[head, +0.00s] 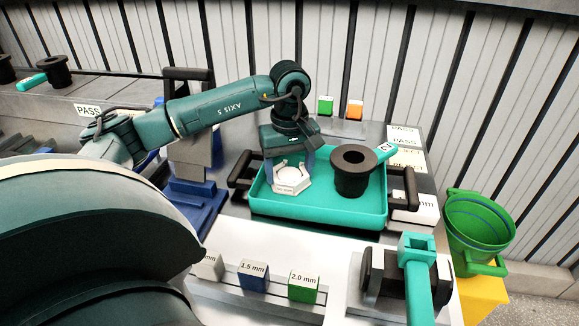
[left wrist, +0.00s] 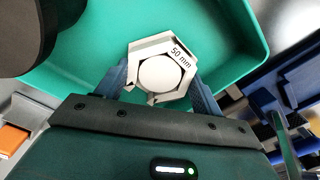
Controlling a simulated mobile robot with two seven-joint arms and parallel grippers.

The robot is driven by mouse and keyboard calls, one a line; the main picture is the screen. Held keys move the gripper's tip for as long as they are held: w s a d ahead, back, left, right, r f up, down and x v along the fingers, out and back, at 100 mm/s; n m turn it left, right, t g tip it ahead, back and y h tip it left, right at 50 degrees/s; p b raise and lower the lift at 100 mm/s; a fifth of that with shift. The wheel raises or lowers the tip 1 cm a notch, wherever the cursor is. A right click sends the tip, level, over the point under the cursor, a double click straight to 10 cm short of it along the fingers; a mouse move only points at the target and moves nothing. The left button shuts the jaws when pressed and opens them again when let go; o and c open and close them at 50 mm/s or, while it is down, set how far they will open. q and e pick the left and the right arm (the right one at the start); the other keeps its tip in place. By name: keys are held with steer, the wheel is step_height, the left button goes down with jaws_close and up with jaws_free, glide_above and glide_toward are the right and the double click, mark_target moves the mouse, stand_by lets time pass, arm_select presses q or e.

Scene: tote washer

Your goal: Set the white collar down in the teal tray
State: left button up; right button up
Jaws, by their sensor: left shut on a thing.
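The white collar (head: 291,187) is a small faceted ring marked 50 mm. My left gripper (head: 290,172) is shut on it, with a blue finger on either side. The collar is inside the outline of the teal tray (head: 320,213), in its left part; whether it touches the floor I cannot tell. In the left wrist view the collar (left wrist: 150,48) sits between the fingertips (left wrist: 163,82), over the green floor of the tray (left wrist: 100,45). My right gripper is not in view.
Black handles flank the tray. Labelled blocks (head: 304,288) stand in front. A green bucket (head: 478,225) is at right, and a teal tool (head: 417,270) rests in a black holder.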

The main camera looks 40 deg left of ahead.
arm_select(q)
steer(key=shift+f, duration=0.15)
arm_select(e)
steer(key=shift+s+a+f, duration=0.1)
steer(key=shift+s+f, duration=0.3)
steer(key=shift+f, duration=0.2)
arm_select(q)
steer(key=o, duration=1.7)
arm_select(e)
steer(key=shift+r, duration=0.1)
arm_select(q)
steer(key=shift+r+p, duration=2.2)
steer(key=shift+r, duration=1.05)
step_height(320, 180, up, 3)
steer(key=shift+f+p, duration=0.2)
steer(key=shift+p, duration=0.75)
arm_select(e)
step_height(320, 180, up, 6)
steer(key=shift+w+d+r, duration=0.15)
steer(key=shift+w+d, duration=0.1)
